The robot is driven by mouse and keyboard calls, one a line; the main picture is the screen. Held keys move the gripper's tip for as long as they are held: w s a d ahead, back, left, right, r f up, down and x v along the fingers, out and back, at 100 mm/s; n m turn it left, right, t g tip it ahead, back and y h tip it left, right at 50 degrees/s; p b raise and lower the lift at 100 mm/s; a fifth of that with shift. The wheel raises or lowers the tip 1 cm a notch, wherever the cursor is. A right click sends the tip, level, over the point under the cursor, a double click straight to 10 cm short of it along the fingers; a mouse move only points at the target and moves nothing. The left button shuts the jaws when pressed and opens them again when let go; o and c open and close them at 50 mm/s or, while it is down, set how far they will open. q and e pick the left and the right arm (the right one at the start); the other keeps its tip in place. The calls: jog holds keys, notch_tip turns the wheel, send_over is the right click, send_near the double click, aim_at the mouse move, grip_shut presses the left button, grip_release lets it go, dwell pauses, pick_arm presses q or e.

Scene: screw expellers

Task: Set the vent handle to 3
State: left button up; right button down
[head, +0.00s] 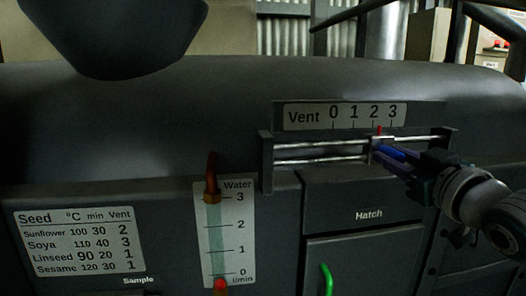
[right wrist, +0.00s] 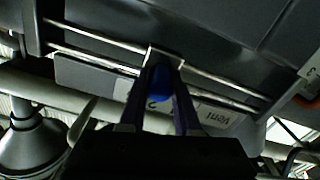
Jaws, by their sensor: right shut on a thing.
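The vent handle is a metal slider with a blue knob (right wrist: 161,82) on two horizontal rails (head: 320,151). Its red pointer (head: 379,130) stands under the vent scale (head: 344,115), slightly right of the 2 and left of the 3. My right gripper (head: 394,155) comes from the right and is shut on the blue knob. In the right wrist view the two fingers (right wrist: 161,95) sit on either side of the knob. The fingers partly hide the slider in the head view. My left gripper is not in view.
Brackets (head: 266,162) end the rails on both sides. Below are the hatch panel (head: 340,200) and a green handle (head: 326,280). Left are a water gauge (head: 229,220) and a seed table (head: 80,243), which lists vent settings. A dark hopper (head: 130,35) hangs at top left.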

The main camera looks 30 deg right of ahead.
jog(key=d, duration=0.1)
jog(key=s+d, duration=0.1)
jog(key=d, duration=0.1)
jog(key=shift+f, duration=0.1)
jog(key=c, duration=0.6)
grip_release()
jog(key=shift+d, duration=0.1)
jog(key=b+v, duration=0.1)
jog(key=v, duration=0.9)
